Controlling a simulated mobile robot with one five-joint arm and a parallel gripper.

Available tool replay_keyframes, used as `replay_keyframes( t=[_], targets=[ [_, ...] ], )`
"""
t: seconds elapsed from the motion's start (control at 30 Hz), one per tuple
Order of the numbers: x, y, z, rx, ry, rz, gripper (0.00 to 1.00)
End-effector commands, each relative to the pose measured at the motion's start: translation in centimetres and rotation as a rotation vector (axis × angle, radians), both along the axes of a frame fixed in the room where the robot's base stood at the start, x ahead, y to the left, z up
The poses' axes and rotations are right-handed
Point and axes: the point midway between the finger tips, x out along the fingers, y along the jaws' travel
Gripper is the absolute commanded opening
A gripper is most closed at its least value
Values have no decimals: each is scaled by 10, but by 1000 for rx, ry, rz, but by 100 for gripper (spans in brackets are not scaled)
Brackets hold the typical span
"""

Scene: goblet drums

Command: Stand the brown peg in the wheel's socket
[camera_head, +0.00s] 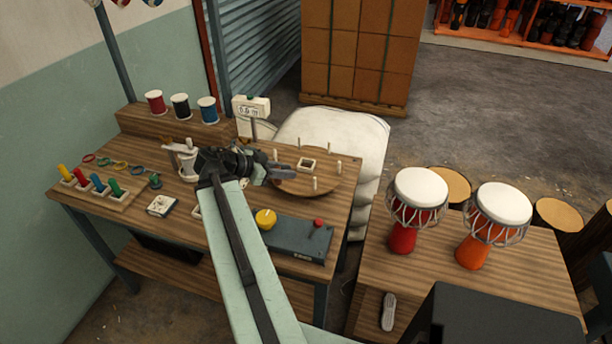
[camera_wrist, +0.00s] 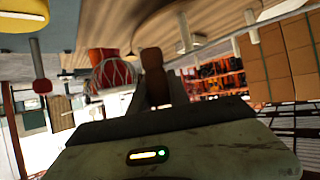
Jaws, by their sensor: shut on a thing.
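The wheel (camera_head: 293,187) is a round wooden disc on the workbench with several pale upright pegs around its rim. Its socket (camera_head: 307,164) is a small pale-edged square block with a dark opening near the middle. My gripper (camera_head: 287,172) is over the wheel's left part, just left of the socket in the head view. In the wrist view, the brown peg (camera_wrist: 154,76) is held between my gripper's fingers. The peg is hard to make out in the head view. Its height above the wheel cannot be told. The wheel (camera_wrist: 205,20) shows at the top of the wrist view, which is upside down.
Thread spools (camera_head: 181,106) line the back shelf. Coloured pegs (camera_head: 82,176) stand at left. Two drums (camera_head: 418,195) occupy the right table.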

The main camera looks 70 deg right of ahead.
Motion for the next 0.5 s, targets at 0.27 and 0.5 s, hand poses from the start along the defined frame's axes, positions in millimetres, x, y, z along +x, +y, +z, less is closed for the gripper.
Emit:
replay_keyframes(
  t=[0.27, 0.5],
  targets=[
    [-13, -65, -6, 0, 0, -3, 0],
    [-28, -129, -12, 0, -1, -1, 0]
  ],
)
